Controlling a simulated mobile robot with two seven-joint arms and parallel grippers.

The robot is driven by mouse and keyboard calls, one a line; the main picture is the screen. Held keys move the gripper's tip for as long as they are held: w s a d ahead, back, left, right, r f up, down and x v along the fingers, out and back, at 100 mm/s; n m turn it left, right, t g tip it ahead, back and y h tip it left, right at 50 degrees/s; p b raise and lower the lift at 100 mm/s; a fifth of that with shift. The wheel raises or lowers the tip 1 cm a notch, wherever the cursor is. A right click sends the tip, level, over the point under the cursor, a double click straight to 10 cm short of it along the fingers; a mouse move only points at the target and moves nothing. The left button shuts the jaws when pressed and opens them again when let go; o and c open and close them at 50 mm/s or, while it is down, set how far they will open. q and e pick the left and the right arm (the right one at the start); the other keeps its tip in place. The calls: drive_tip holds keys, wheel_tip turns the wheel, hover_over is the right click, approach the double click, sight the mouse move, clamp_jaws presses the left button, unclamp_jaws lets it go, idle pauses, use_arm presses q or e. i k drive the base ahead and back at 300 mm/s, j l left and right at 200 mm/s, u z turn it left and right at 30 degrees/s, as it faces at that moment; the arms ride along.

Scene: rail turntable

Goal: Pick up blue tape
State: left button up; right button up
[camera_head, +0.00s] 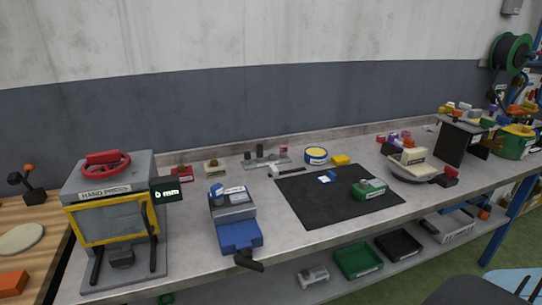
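No object is plainly readable as blue tape. A round yellow tin-like thing with a blue top or band (316,155) stands at the back of the grey workbench (190,262), behind the black mat. A small blue and white piece (327,177) lies on the black mat (318,212). I cannot tell which of the two, if either, is the tape. Neither of my grippers is in view.
A hand press (112,215) stands at the bench's left and a blue vise-like device (236,222) is right of it. A green block (370,189) lies on the mat. A beige device (408,163) stands right of the mat.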

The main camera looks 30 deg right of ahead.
sight(331, 176)
drive_tip(key=l+z, duration=0.15)
drive_tip(key=z, duration=1.2)
